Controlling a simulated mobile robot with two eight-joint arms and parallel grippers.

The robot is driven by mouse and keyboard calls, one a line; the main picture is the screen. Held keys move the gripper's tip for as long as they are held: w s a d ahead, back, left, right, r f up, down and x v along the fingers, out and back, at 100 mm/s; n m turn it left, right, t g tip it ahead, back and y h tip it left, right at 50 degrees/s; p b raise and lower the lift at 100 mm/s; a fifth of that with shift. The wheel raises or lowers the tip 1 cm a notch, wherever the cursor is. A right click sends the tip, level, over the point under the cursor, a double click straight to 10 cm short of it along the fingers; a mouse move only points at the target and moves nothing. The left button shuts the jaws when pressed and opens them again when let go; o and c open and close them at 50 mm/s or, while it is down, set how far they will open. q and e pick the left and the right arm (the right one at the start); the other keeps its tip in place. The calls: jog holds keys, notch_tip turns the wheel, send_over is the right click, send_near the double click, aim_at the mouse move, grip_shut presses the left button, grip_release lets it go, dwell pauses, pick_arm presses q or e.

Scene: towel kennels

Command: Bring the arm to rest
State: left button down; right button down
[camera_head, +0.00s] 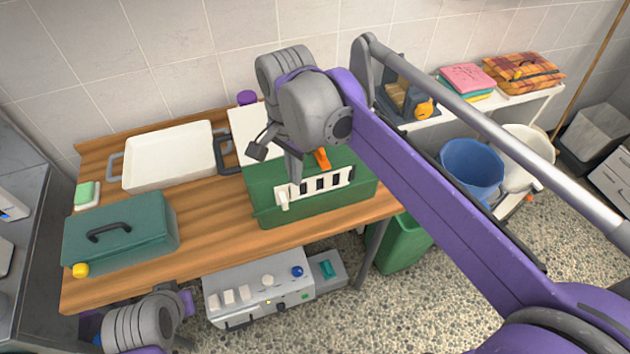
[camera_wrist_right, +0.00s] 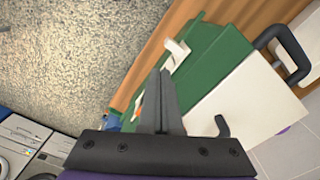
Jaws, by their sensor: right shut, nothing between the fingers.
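My right gripper (camera_head: 294,174) hangs over the green box (camera_head: 310,208) on the wooden table, with its fingers pointing down. In the right wrist view its two fingers (camera_wrist_right: 164,85) are together, with nothing between them. The green box also shows in that view (camera_wrist_right: 212,58), with a white panel (camera_wrist_right: 245,100) beside its top. I cannot tell whether the fingertips touch the box. My left arm shows only as a grey and purple joint at the lower left of the head view; its gripper is out of frame.
On the table (camera_head: 215,225) are a white tray (camera_head: 170,158), a teal toolbox (camera_head: 120,235) and a green sponge (camera_head: 86,194). A shelf at right holds folded towels (camera_head: 466,78) and a plaid bundle (camera_head: 524,70). A blue bucket (camera_head: 470,165) stands beneath it.

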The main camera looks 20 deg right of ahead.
jog(key=shift+r, duration=0.5)
jog(key=shift+d, duration=0.1)
jog(key=s+d+f+n+t, duration=0.5)
jog(key=s+d+f+n, duration=0.3)
jog(key=s+f+n, duration=0.3)
notch_tip(320, 180, down, 3)
jog(key=shift+s+d+f+n+t, duration=0.15)
jog(key=shift+s+n+t, duration=0.15)
jog(key=shift+s+t, duration=0.15)
